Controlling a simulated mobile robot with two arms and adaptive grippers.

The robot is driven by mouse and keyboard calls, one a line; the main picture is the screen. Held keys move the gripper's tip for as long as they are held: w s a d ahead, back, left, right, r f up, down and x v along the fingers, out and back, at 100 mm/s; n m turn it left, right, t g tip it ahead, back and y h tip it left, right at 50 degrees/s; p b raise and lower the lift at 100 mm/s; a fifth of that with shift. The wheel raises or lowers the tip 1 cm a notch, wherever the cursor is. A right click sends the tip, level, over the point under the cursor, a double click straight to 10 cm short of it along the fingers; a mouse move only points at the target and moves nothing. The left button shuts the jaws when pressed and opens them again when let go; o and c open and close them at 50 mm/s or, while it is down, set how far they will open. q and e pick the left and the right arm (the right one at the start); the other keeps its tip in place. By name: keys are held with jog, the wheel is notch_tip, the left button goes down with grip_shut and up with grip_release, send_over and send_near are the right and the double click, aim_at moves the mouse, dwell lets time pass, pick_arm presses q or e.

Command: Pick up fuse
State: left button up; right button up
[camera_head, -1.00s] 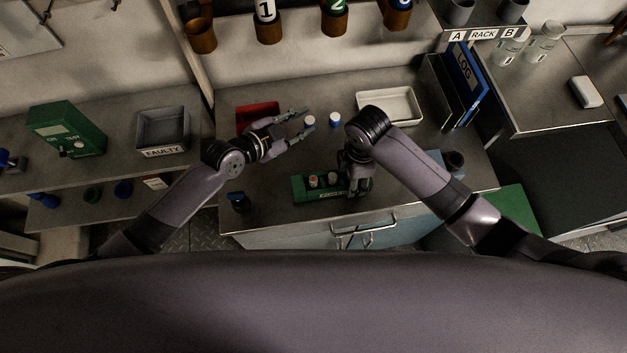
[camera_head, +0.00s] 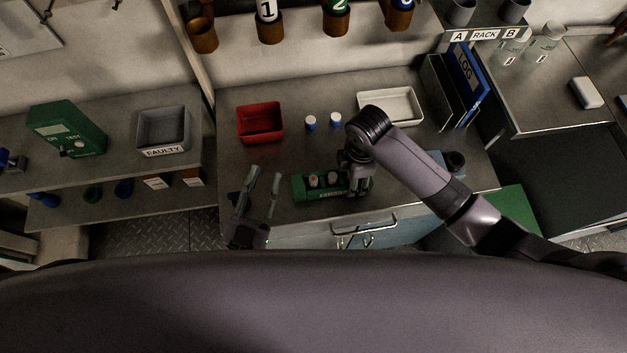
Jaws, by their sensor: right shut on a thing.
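Two blue-and-white fuses, a left one (camera_head: 310,123) and a right one (camera_head: 335,120), stand upright and apart on the bench. The gripper hides that end and the exact contact. My left gripper (camera_head: 265,171) is open and empty at the bench's front edge, left of the block, fingers pointing toward the back.
A red tray (camera_head: 261,138) stands left of the loose fuses and a white tray (camera_head: 417,118) right of them. A grey FAULTY bin (camera_head: 163,147) is on the left bench. Binders (camera_head: 465,80) stand at the right. The bench between red tray and block is clear.

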aim_at(313, 183)
pick_arm(q)
jog(key=s+d+f+n+g+y, duration=0.3)
jog(key=s+d+f, duration=0.4)
jog(key=s+f, duration=0.15)
jog(key=x, duration=0.8)
jog(key=f+x, duration=0.1)
jog(key=x, duration=0.3)
jog(key=shift+w+d, duration=0.1)
jog(key=shift+d, duration=0.15)
jog(key=shift+c, duration=0.5)
grip_shut()
